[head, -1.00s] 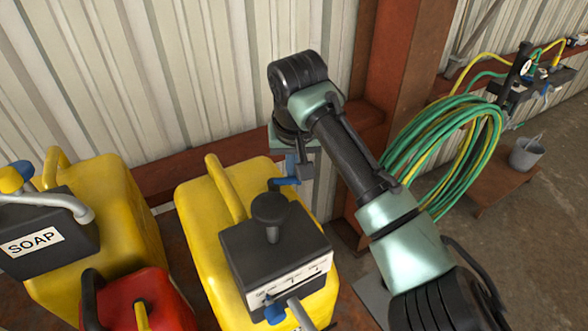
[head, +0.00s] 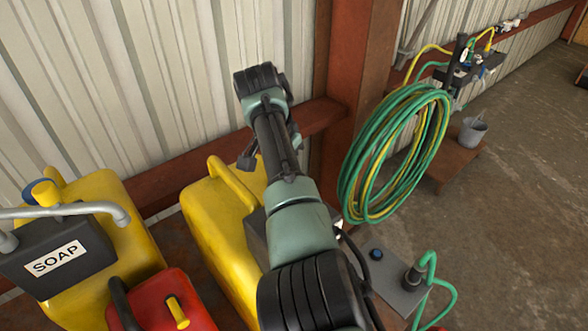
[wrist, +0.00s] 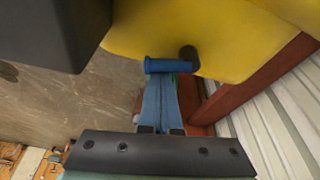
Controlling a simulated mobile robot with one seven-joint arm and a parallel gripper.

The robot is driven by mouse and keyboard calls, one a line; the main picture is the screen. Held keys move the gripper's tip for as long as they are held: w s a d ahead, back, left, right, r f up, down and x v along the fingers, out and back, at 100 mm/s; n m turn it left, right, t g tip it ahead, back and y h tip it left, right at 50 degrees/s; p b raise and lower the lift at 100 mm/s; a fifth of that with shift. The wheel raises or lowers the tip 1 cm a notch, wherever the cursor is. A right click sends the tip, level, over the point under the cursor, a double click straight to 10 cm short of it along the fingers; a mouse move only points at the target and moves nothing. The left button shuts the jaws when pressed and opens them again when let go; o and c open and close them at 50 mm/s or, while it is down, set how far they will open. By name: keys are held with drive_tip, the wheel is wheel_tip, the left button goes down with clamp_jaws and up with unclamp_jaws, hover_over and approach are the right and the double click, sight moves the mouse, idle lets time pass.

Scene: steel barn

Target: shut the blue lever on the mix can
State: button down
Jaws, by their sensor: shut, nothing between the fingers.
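The mix can is the middle yellow can (head: 205,215); my arm covers most of its black top box in the head view. In the wrist view the can (wrist: 225,35) fills the top. The blue lever (wrist: 165,66) shows there as a short blue bar lying crosswise, beside a dark round pivot on the can's side. My gripper (wrist: 161,80) is shut and empty, its fingertips right at the lever; I cannot tell whether they touch it. In the head view my gripper (head: 246,161) is behind the can near the wall, and the lever is hidden.
A yellow SOAP can (head: 110,190) and a red can (head: 175,300) stand left of the mix can. A corrugated wall with a rusty beam (head: 300,122) is close behind. A green and yellow hose coil (head: 352,180) hangs at right, with a bucket (head: 472,133) beyond.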

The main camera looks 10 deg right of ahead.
drive_tip(key=shift+s, duration=0.1)
drive_tip(key=shift+a, duration=0.1)
drive_tip(key=shift+w+a+f+b, duration=0.1)
drive_tip(key=shift+w+a+b, duration=0.15)
drive_tip(key=shift+w+b, duration=0.2)
drive_tip(key=shift+w+a, duration=0.1)
drive_tip(key=shift+a, duration=0.2)
